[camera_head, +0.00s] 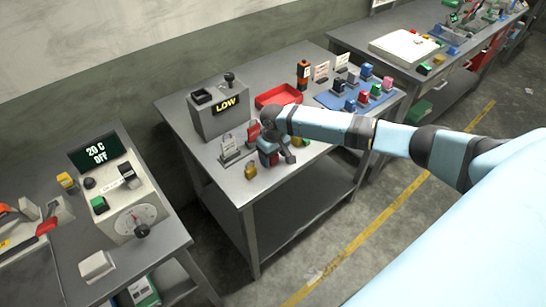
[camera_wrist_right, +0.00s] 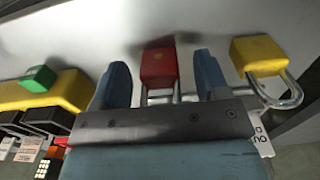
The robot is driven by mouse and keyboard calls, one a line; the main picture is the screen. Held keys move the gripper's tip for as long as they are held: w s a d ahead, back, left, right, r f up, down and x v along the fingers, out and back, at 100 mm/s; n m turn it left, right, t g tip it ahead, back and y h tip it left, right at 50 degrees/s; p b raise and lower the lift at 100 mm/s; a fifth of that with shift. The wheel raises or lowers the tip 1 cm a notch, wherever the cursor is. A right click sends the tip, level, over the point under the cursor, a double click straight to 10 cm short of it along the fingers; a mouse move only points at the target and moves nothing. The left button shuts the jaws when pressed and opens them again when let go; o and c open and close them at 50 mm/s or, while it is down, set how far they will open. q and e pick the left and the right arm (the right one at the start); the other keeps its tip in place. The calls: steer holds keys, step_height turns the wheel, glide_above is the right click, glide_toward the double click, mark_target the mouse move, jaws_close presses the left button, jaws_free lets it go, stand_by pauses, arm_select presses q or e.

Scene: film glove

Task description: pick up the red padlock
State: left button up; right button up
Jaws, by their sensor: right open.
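The red padlock (camera_wrist_right: 159,68) lies on the grey table in the right wrist view, its metal shackle pointing toward my gripper's palm. My right gripper (camera_wrist_right: 162,76) is open, with one blue finger on each side of the padlock and a visible gap to both. In the head view my right gripper (camera_head: 274,157) is low over the table's front part, and it mostly hides the padlock there. My left gripper is in neither view.
A yellow padlock (camera_wrist_right: 258,54) lies close beside the right finger; it also shows in the head view (camera_head: 250,171). A yellow and green object (camera_wrist_right: 40,90) is on the other side. A grey LOW box (camera_head: 221,107) and red tray (camera_head: 279,96) stand behind.

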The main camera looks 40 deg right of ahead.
steer(key=c, duration=1.1)
steer(key=shift+o, duration=0.2)
